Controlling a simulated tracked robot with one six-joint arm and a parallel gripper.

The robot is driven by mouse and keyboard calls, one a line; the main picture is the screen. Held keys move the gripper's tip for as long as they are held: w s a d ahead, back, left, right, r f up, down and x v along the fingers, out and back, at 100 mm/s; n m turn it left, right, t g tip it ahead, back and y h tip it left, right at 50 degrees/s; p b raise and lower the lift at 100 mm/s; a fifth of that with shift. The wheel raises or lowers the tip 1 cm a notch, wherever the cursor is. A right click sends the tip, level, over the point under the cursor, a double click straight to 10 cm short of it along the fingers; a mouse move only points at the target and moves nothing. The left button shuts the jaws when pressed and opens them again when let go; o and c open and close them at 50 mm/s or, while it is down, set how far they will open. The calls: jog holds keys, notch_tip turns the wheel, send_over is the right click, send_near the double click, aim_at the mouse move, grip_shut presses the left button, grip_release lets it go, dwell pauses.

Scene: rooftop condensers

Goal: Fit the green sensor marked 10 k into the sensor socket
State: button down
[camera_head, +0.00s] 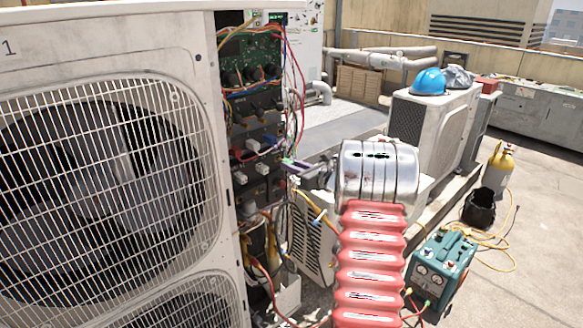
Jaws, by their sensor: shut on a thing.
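My gripper (305,170) is at the right edge of the condenser's open electrical bay, mostly hidden behind my silver and red arm. It is shut on a small, thin part with a greenish edge (292,162), which looks like the green sensor. The mark on it is too small to read. The part points left toward the bay, and I cannot tell whether it touches anything there. The open bay (255,140) holds a green circuit board (250,52), dark modules and wiring. I cannot pick out the sensor socket among these parts.
Loose red, blue and yellow wires (300,75) hang along the bay's right side, close to my gripper. The large fan grille (100,190) fills the left.

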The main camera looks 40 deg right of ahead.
jog(key=shift+w+a, duration=0.1)
jog(key=shift+w, duration=1.45)
dwell(1.6)
jog(key=c, duration=1.5)
grip_release()
jog(key=shift+c, duration=0.2)
jog(key=s+r, duration=0.1)
jog(key=s, duration=1.2)
jog(key=shift+s+d+r, duration=0.2)
jog(key=shift+s+r, duration=0.1)
jog(key=shift+s, duration=0.05)
